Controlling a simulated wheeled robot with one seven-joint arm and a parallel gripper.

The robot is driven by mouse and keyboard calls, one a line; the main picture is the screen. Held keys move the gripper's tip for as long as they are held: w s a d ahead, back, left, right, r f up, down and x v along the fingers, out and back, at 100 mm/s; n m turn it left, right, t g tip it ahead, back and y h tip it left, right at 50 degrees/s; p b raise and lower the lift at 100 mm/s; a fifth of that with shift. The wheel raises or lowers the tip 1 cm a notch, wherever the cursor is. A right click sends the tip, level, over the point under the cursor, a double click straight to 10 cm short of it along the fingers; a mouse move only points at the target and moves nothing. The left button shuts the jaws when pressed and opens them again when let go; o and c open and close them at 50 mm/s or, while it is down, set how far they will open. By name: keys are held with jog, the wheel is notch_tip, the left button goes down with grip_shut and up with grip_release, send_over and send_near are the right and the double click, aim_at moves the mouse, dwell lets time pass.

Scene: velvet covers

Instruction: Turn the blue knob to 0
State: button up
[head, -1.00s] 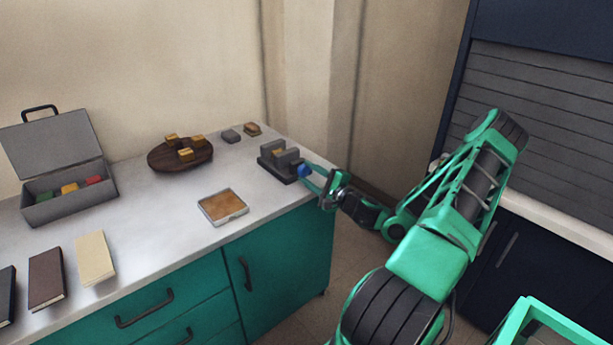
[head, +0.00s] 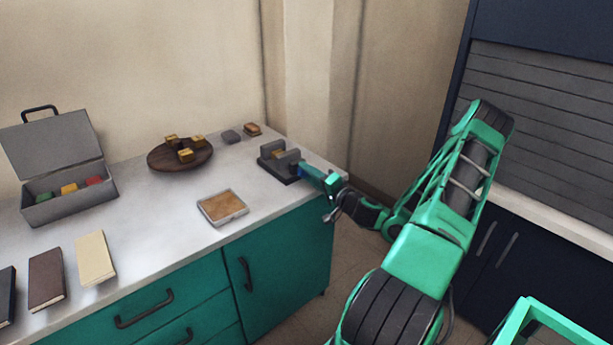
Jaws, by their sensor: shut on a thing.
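The blue knob (head: 301,171) is on the right side of a small dark grey device (head: 279,170) near the right end of the counter. My gripper (head: 308,172) reaches in from the right and is shut on the knob. The green fingers cover most of the knob, so only a small blue part shows. The gripper looks rolled, with one finger largely in front of the other. The knob's scale and its 0 mark are too small or hidden to read.
On the counter (head: 150,240) are a shallow tray (head: 222,207), a round wooden board (head: 160,158) with small yellow blocks, an open grey case (head: 70,203), and several books (head: 95,258). The counter between tray and device is clear.

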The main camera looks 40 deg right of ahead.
jog(key=shift+a+f+n, duration=0.1)
jog(key=shift+f+n, duration=0.1)
jog(key=shift+n, duration=0.2)
jog(key=o, duration=1.1)
jog(key=shift+c, duration=0.2)
jog(key=shift+r, duration=0.1)
jog(key=shift+s, duration=0.15)
jog(key=s, duration=1)
jog(key=shift+s, duration=0.2)
